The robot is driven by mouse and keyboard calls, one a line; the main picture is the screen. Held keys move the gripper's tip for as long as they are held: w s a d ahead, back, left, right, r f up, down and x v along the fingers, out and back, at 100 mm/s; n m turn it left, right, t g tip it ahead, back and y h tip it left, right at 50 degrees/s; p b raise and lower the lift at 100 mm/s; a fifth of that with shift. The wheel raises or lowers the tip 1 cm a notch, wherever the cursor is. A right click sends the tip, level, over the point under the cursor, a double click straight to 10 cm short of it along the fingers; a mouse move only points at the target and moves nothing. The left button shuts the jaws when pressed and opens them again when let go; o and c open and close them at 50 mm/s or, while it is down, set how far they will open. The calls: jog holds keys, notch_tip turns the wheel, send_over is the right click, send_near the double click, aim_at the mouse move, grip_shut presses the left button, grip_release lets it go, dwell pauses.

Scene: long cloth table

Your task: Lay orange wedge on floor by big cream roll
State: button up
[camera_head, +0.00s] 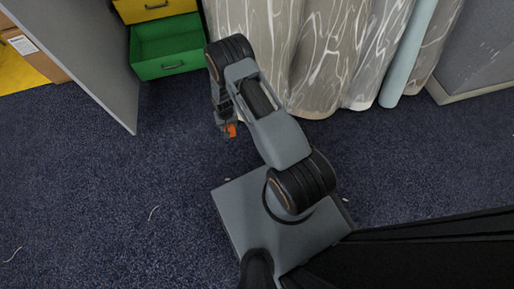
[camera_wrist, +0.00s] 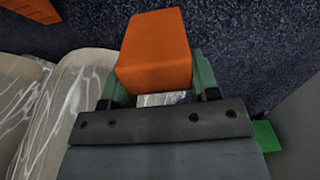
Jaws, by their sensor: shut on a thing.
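My gripper (camera_head: 230,126) points down near the rolls and is shut on the orange wedge (camera_head: 232,131). In the wrist view the orange wedge (camera_wrist: 155,50) fills the space between the green-sided fingers of my gripper (camera_wrist: 160,88). It hangs over the dark blue floor (camera_head: 170,195); its height is hard to judge. I cannot tell which is the big cream roll.
An open green drawer (camera_head: 172,62) sits below a yellow one (camera_head: 155,8) at back left. A grey panel (camera_head: 85,45) stands left of it. A pale blue roll (camera_head: 408,55) and a grey cabinet (camera_head: 480,50) are at right. The floor at left is mostly clear.

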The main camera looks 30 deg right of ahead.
aim_at(232, 135)
jog(key=f, duration=0.2)
jog(key=s+f, duration=0.1)
jog(key=f, duration=0.1)
jog(key=s+f, duration=0.1)
jog(key=f, duration=0.1)
jog(key=shift+s+d+f, duration=0.15)
jog(key=shift+s, duration=0.05)
jog(key=s+d+f+b, duration=0.2)
jog(key=d+f, duration=0.1)
jog(key=f, duration=0.1)
jog(key=s+d+f+b, duration=0.2)
jog(key=d+f+b, duration=0.1)
jog(key=d, duration=0.1)
jog(key=s+d+f+b, duration=0.2)
jog(key=s+d+f, duration=0.1)
jog(key=d+f, duration=0.1)
jog(key=shift+f, duration=0.35)
jog(key=shift+f+b, duration=0.45)
jog(key=shift+b, duration=0.15)
jog(key=shift+f, duration=0.15)
jog(key=o, duration=1.1)
